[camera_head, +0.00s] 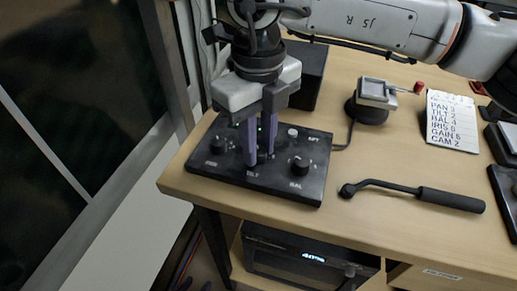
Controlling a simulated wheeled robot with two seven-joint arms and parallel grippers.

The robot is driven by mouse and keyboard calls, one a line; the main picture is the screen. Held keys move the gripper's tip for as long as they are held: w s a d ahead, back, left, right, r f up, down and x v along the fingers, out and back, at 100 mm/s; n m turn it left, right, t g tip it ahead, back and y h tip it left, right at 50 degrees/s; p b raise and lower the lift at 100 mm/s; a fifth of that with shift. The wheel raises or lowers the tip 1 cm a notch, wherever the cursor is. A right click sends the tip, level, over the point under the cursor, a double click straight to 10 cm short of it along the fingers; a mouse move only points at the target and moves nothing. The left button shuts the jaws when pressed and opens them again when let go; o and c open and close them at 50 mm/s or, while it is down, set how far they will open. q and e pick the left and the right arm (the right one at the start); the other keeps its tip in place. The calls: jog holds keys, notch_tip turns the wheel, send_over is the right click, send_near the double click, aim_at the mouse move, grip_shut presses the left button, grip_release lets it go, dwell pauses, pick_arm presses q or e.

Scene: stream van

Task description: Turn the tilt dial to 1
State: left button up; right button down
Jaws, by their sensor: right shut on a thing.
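The black control panel (315,170) lies on the wooden desk near its left end. Its tilt dial is between the fingers of my right gripper (259,158), above the printed word TILT, and is mostly hidden by them. My right gripper points down and is shut on the dial. The dial's pointer and setting cannot be read. The BAL dial (299,165) is to the right and another dial (217,145) is to the left.
A black handle bar (415,194) lies on the desk right of the panel. A small mount (371,100), a paper note (452,120) with a TILT line, and a dark box (306,72) stand behind. A device with a lit display (310,258) is below the desk.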

aim_at(258, 151)
jog(key=n+b, duration=0.1)
jog(key=n, duration=0.5)
jog(key=shift+b, duration=0.3)
dwell(0.4)
jog(key=c, duration=1.5)
grip_release()
notch_tip(258, 151, up, 10)
jog(key=shift+r, duration=0.2)
jog(key=shift+s, duration=0.1)
